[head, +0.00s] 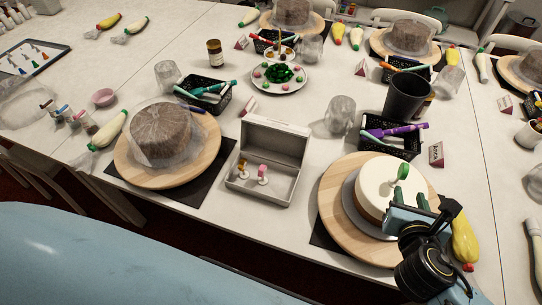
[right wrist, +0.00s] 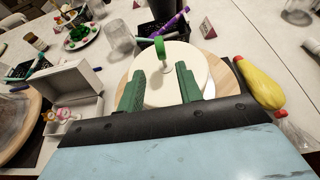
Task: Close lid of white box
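The white box (head: 259,191) stands on the table left of the white cake, with its lid (head: 276,140) raised at the back. Two small figures on white bases, one orange (head: 242,165) and one pink (head: 262,171), stand inside it. The box also shows at the left of the right wrist view (right wrist: 70,88). My right gripper (head: 409,198) is over the white cake (head: 375,181), right of the box. Its green fingers are apart in the right wrist view (right wrist: 160,85). A green-topped white piece (right wrist: 162,52) stands on the cake beyond the fingertips. My left gripper is out of view.
The cake sits on a wooden turntable (head: 333,218). A wrapped brown cake (head: 160,135) on another turntable stands left of the box. Black baskets of pens (head: 388,143), a dark cup (head: 405,97) and a yellow piping bag (head: 464,238) are nearby. Bare tabletop lies behind the lid.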

